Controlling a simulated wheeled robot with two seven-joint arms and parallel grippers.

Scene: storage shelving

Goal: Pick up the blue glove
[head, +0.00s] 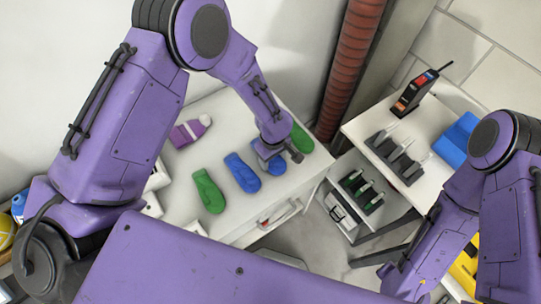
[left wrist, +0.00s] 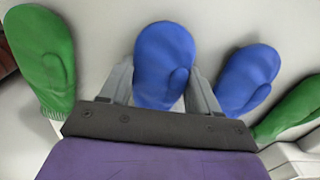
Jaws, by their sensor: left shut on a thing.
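A blue glove (head: 277,169) lies on the white tabletop, partly hidden under my left gripper (head: 279,156) in the head view. The left wrist view shows this blue glove (left wrist: 163,62) between the two grey fingers of my left gripper (left wrist: 162,88), which are shut on it. A second blue glove (head: 242,173) lies beside it; it also shows in the left wrist view (left wrist: 246,78). My right arm is at the right of the head view, but its gripper does not show.
Green gloves lie at either end of the row, one near (head: 208,191) and one far (head: 301,138). A purple and white item (head: 189,131) lies behind. A red-brown pipe (head: 350,65) rises past the table's end. A second table (head: 410,135) at right holds tools.

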